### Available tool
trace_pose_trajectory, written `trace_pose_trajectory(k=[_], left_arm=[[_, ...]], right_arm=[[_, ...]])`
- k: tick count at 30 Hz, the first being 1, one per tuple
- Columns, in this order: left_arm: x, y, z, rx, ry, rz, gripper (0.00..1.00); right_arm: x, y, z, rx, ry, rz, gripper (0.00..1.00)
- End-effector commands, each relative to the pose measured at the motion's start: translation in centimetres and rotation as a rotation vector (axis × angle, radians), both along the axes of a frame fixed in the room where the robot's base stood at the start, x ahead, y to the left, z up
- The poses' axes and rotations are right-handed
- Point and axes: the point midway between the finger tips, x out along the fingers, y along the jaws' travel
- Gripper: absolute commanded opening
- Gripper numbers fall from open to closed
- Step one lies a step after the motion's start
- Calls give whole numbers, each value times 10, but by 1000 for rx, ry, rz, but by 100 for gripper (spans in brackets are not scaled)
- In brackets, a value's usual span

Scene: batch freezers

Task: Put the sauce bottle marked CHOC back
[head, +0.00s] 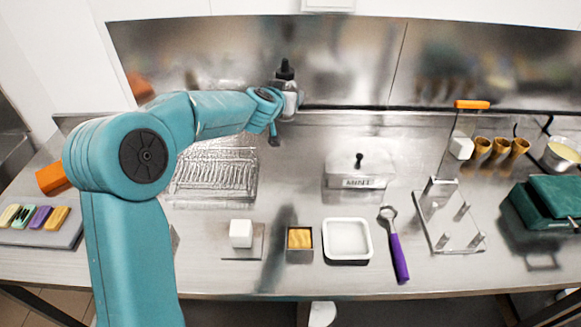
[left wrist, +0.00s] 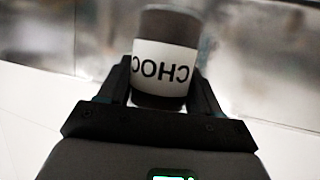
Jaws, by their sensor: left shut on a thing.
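The CHOC sauce bottle (left wrist: 165,62) is dark with a white label, and the label reads upside down in the left wrist view. My left gripper (left wrist: 165,92) is shut on it, with one finger on each side. In the head view the bottle (head: 286,78) stands upright with its dark pointed cap on top, in front of the steel backsplash. My left gripper (head: 280,106) is at its lower part, largely hidden behind the wrist. I cannot tell whether the bottle's base touches anything. My right gripper is not in view.
A wire rack (head: 215,172) lies below the arm. A lidded steel tub (head: 358,172) stands right of it. A white tray (head: 347,240), a purple-handled scoop (head: 398,255) and a pegged stand (head: 450,215) are nearer the front. Cones (head: 500,147) stand at the back right.

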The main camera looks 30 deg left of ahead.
Motion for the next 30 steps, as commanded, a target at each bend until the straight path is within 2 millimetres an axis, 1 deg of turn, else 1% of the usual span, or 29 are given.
trace_pose_trajectory(k=[1, 4, 5, 7, 8, 12, 14, 15, 17, 18, 22, 27, 30], left_arm=[[-2, 6, -1, 2, 1, 8, 32], [-6, 13, -4, 0, 0, 18, 32], [-6, 14, -7, 1, 0, 19, 32], [-7, 16, -21, 1, 0, 21, 32], [-7, 16, -29, 0, 1, 22, 32], [-7, 16, -73, 1, 1, 21, 32], [-6, 16, -90, 1, 2, 20, 32], [-6, 16, -102, 1, 2, 20, 32], [-6, 15, -117, 2, 3, 19, 32], [-5, 15, -128, 2, 2, 19, 32], [-4, 14, -150, 1, 0, 18, 32], [-3, 13, -164, 1, -1, 19, 32], [-3, 12, -181, -1, 2, 17, 32]], right_arm=[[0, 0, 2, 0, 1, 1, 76], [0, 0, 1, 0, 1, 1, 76], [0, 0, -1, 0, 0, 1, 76], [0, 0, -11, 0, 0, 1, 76], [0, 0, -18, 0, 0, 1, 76], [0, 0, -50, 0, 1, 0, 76], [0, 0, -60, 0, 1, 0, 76], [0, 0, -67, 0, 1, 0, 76], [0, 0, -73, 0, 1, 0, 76], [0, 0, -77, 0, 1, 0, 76], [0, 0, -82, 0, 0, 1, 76], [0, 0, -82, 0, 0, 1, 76], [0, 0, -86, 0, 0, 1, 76]])
